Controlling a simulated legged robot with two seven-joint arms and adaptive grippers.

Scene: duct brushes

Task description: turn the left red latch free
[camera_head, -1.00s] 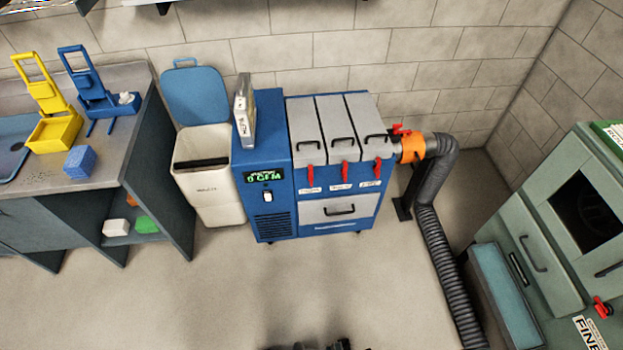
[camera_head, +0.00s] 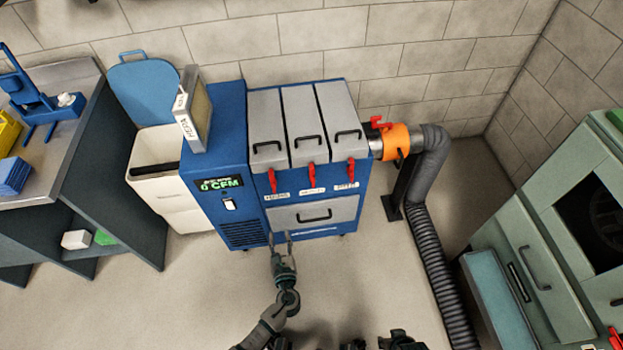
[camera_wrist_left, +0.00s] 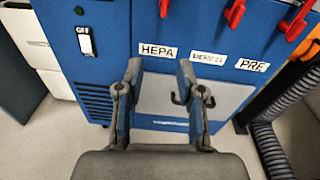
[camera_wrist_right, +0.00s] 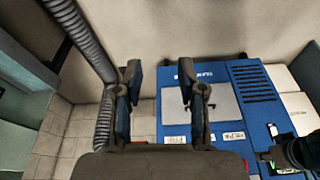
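The left red latch (camera_head: 272,180) hangs handle-down on the front of the blue filter machine (camera_head: 216,125), under the left grey lid. In the left wrist view the latch (camera_wrist_left: 163,8) is at the top edge, above the HEPA label. My left gripper (camera_head: 281,238) is open and empty, below the latch and in front of the machine's lower front. It also shows open in the left wrist view (camera_wrist_left: 160,75). My right gripper (camera_wrist_right: 166,75) is open and empty in the right wrist view, with the machine beyond it. Its fingers are not clear in the head view.
Middle (camera_head: 311,175) and right (camera_head: 351,170) red latches hang beside the left one. A grey drawer (camera_head: 285,215) is below. A filter box (camera_head: 193,110) stands on the machine. A ribbed hose (camera_head: 436,250) runs down at right. The floor in front is clear.

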